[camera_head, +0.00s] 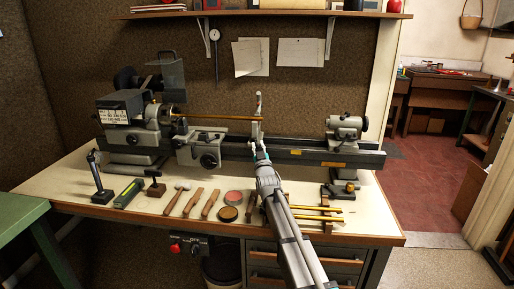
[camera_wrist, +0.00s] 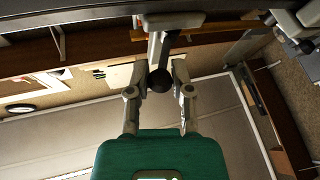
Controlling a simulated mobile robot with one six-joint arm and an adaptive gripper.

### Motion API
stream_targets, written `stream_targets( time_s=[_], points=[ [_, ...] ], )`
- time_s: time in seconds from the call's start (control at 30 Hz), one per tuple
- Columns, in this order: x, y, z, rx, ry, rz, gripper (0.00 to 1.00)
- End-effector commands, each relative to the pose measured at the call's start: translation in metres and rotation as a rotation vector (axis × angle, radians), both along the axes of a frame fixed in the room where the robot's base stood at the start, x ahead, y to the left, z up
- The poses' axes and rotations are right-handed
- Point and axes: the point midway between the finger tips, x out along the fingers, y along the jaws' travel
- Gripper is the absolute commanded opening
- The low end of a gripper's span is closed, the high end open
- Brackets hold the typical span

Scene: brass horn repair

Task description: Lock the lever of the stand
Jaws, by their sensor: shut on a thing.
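The stand (camera_head: 257,112) is a slim, pale upright on the lathe bed, at the free end of the brass rod (camera_head: 220,117). In the wrist view, its lever shows as a grey arm with a dark round knob (camera_wrist: 160,80), below a grey block (camera_wrist: 171,19). My gripper (camera_head: 260,146) reaches up to the front of the stand's lower part. Its two fingers stand on either side of the lever near the knob, and it is shut on the lever. Finger contact is partly hidden, and the lever is too small to make out in the head view.
The lathe headstock (camera_head: 119,110) is at left, the carriage (camera_head: 200,149) left of my gripper and the tailstock (camera_head: 345,130) at right. Several hand tools, round tins (camera_head: 228,214) and brass rods (camera_head: 318,210) lie on the bench (camera_head: 150,218) near my arm.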

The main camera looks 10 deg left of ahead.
Motion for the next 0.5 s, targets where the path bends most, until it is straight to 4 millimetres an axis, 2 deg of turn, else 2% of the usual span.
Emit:
stream_targets(
  time_s=[0.5],
  points=[
    [0.0038, -0.0055, 0.0005, 0.000, -0.001, 0.091, 0.00]
  ],
)
